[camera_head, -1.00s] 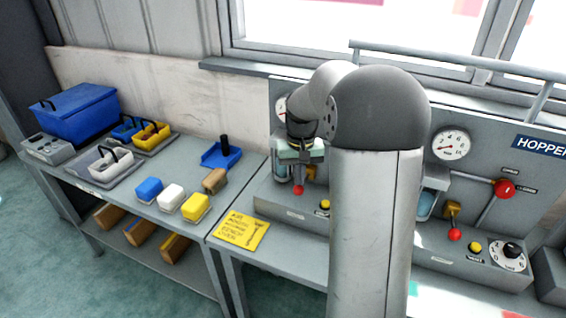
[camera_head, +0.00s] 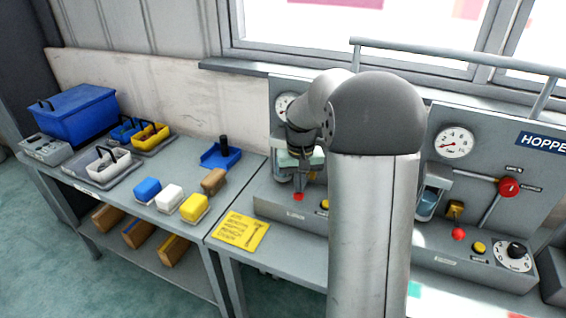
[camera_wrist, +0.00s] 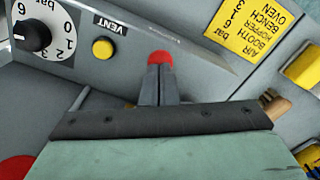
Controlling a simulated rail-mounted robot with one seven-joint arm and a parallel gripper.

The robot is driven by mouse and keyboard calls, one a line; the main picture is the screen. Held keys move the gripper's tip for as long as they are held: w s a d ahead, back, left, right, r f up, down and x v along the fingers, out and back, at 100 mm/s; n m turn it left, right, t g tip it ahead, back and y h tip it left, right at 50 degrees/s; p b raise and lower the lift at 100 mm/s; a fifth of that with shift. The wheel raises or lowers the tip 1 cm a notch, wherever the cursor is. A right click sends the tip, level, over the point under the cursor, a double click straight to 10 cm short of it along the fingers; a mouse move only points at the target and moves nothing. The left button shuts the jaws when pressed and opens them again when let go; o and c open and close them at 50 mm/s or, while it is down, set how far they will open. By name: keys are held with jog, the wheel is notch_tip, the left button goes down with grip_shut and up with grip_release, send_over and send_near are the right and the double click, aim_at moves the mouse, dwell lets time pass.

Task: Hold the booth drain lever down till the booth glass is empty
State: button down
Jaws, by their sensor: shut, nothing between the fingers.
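The booth drain lever's red ball (camera_head: 298,197) shows low on the left panel, just under my gripper (camera_head: 301,184). In the wrist view the red ball (camera_wrist: 160,58) is right at the tips of my gripper (camera_wrist: 159,72). The two fingers are shut together with nothing between them, over the ball and seeming to touch it. The lever's stem is hidden. The booth glass (camera_head: 281,172) shows as a pale bluish strip left of my gripper, partly covered by it. I cannot tell its liquid level.
A yellow note (camera_head: 241,231) lies on the bench left of the booth panel. The yellow vent button (camera_wrist: 103,47) and a black dial (camera_wrist: 32,36) are beside the lever. The hopper panel's red lever ball (camera_head: 459,234) and glass (camera_head: 427,203) stand to the right, past my arm.

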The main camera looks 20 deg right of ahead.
jog(key=shift+f+b, duration=0.6)
jog(key=shift+f, duration=0.4)
jog(key=shift+r, duration=0.15)
dwell(0.8)
jog(key=shift+r+p, duration=2.75)
jog(key=shift+r, duration=0.75)
jog(key=s+a+r, duration=0.3)
jog(key=s+a, duration=0.3)
jog(key=a, duration=0.1)
jog(key=shift+s+a, duration=0.15)
jog(key=shift+s, duration=0.25)
jog(key=shift+s, duration=0.1)
